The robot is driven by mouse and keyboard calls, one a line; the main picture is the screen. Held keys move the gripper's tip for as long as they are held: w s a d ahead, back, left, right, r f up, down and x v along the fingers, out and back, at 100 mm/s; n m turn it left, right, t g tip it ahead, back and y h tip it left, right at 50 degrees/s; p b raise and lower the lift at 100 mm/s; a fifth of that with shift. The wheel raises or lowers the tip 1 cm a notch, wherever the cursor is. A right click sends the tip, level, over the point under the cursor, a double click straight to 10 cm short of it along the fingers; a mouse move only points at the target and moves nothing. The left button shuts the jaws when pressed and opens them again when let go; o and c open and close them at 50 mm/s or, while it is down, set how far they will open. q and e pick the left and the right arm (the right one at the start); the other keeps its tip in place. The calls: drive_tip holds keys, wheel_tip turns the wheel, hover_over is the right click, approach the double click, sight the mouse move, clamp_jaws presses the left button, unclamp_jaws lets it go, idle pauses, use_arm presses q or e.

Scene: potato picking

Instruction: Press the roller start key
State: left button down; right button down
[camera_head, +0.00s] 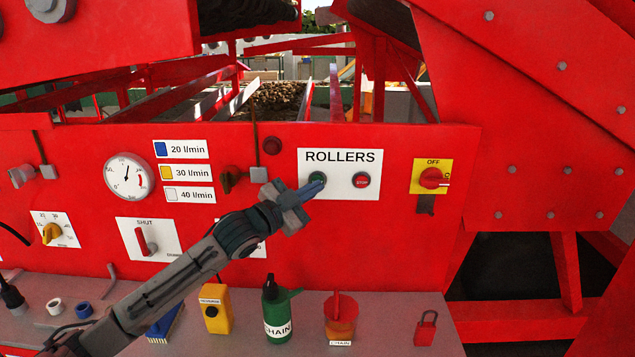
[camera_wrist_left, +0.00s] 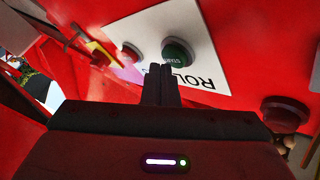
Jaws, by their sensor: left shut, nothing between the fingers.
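The white ROLLERS plate (camera_head: 340,157) is on the red machine panel. Its green start key (camera_head: 317,177) is on the left and its red stop key (camera_head: 361,180) on the right. My left gripper (camera_head: 318,186) is shut and empty, with its fingertips at the lower edge of the start key. In the left wrist view the green start key (camera_wrist_left: 178,52) shows just beyond the closed fingertips (camera_wrist_left: 160,70). I cannot tell whether they touch it. The stop key (camera_wrist_left: 131,50) is beside it there. My right gripper is not in view.
A yellow OFF switch (camera_head: 432,177) is right of the plate. A gauge (camera_head: 129,177) and flow labels (camera_head: 181,149) are left. A grey shelf (camera_head: 385,310) below holds a green bottle (camera_head: 277,312), a yellow box (camera_head: 215,308), a red-topped container (camera_head: 341,320) and a red padlock (camera_head: 426,329).

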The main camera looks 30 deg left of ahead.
use_arm(q)
drive_tip(key=shift+w+a, duration=0.2)
drive_tip(key=shift+w, duration=0.15)
idle(0.6)
drive_tip(key=shift+s, duration=0.1)
drive_tip(key=shift+s+d+p, duration=0.45)
drive_tip(key=shift+s, duration=0.2)
drive_tip(key=s+d, duration=0.1)
drive_tip(key=s+p, duration=0.1)
drive_tip(key=s+d+p, duration=0.1)
drive_tip(key=s, duration=0.1)
drive_tip(key=shift+s+d, duration=0.1)
drive_tip(key=shift+d, duration=0.2)
